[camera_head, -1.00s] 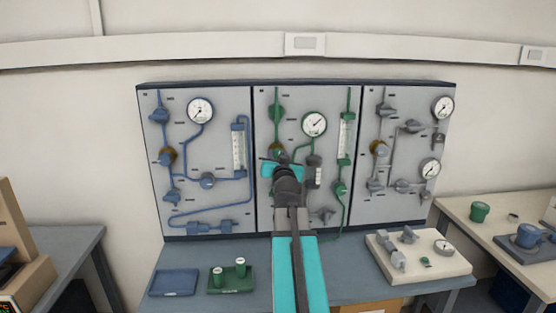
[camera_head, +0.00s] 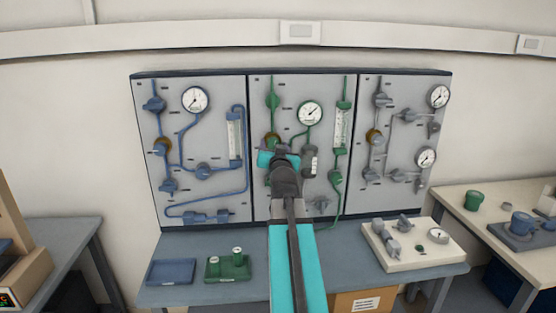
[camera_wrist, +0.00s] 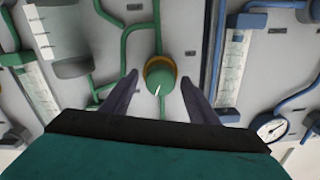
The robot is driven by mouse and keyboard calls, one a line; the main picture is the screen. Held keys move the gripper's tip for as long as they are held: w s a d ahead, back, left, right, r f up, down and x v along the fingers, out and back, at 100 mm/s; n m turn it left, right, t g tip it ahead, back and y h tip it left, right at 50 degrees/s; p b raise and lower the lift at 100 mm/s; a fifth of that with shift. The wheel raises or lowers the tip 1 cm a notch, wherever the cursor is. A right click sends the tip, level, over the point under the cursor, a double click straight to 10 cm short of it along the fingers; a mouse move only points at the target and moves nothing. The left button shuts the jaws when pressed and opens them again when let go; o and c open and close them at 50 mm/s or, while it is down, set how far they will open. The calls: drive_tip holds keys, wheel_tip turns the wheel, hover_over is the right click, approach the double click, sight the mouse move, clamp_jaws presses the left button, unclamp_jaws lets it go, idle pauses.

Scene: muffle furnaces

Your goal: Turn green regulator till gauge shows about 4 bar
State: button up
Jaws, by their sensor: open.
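The green regulator (camera_wrist: 160,76) is a round green knob with a white mark and a brass ring behind it, in the wrist view. My gripper (camera_wrist: 159,82) is open, with one dark finger on each side of the knob; I cannot tell whether either touches it. In the head view the regulator's brass part (camera_head: 273,138) shows just above my wrist, and my arm hides much of the knob. The green line's gauge (camera_head: 310,113) is a white dial at the upper right of the regulator. Its needle seems to point up and right; its numbers are too small to read.
The blue panel (camera_head: 215,130) stands to the left and the grey panel (camera_head: 400,110) to the right, both with protruding fittings. A green flowmeter tube (camera_head: 340,128) is right of the gauge. A blue tray (camera_head: 171,272) and a green tray (camera_head: 214,277) lie on the bench below.

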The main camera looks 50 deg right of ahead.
drive_tip(key=b+v, duration=0.2)
drive_tip(key=v, duration=0.3)
drive_tip(key=shift+f, duration=0.15)
drive_tip(key=shift+b, duration=0.35)
drive_tip(key=b+v, duration=0.2)
drive_tip(key=b, duration=0.4)
drive_tip(key=shift+s+a, duration=0.15)
drive_tip(key=shift+b+v, duration=2.7)
drive_tip(key=shift+b, duration=1.4)
